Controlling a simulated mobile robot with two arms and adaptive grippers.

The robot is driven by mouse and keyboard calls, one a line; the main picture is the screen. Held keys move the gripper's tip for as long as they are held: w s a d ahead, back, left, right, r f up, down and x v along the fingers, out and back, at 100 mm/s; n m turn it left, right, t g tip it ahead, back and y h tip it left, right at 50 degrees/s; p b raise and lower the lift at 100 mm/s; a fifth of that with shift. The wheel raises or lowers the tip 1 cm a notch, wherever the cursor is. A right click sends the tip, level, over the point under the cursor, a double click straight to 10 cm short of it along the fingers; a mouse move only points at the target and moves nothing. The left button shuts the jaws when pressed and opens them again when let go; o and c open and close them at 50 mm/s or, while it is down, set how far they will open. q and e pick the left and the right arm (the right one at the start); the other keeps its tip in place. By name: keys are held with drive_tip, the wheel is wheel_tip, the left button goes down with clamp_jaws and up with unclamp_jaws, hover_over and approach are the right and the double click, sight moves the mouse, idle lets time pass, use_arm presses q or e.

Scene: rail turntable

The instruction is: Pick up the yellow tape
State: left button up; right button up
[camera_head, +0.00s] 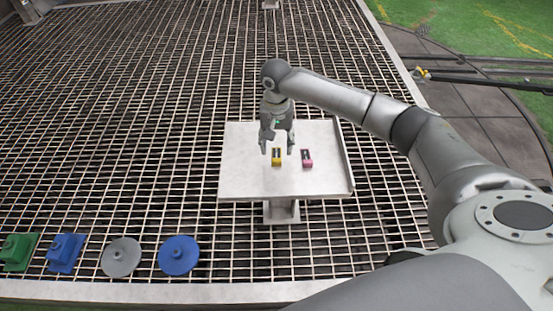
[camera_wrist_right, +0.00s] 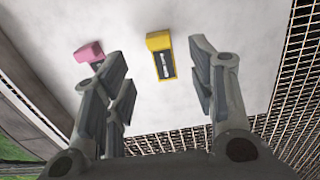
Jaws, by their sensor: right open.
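The yellow tape (camera_head: 277,157) is a small yellow block with a dark slot, lying on a white table (camera_head: 240,180). My right gripper (camera_head: 277,150) is above the table, close to the yellow tape. In the right wrist view the yellow tape (camera_wrist_right: 160,56) shows ahead of the fingers, between the lines of the two sides. The right gripper (camera_wrist_right: 160,88) is open and empty there. A pink block (camera_head: 307,158) of similar shape lies to the right of the yellow tape in the head view. It also shows in the wrist view (camera_wrist_right: 90,52), partly behind a finger. My left gripper is not in view.
The table has a raised edge (camera_head: 344,155) on its right side and stands on a metal grating floor (camera_head: 130,130). A green block (camera_head: 18,251), a blue block (camera_head: 66,252), a grey disc (camera_head: 121,257) and a blue disc (camera_head: 179,255) are at the front left. The table's front half is clear.

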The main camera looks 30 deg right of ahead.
sight(276, 158)
drive_tip(key=shift+s+a+f, duration=0.1)
drive_tip(key=shift+s+f, duration=0.05)
drive_tip(key=shift+f, duration=2.9)
drive_tip(key=c, duration=0.8)
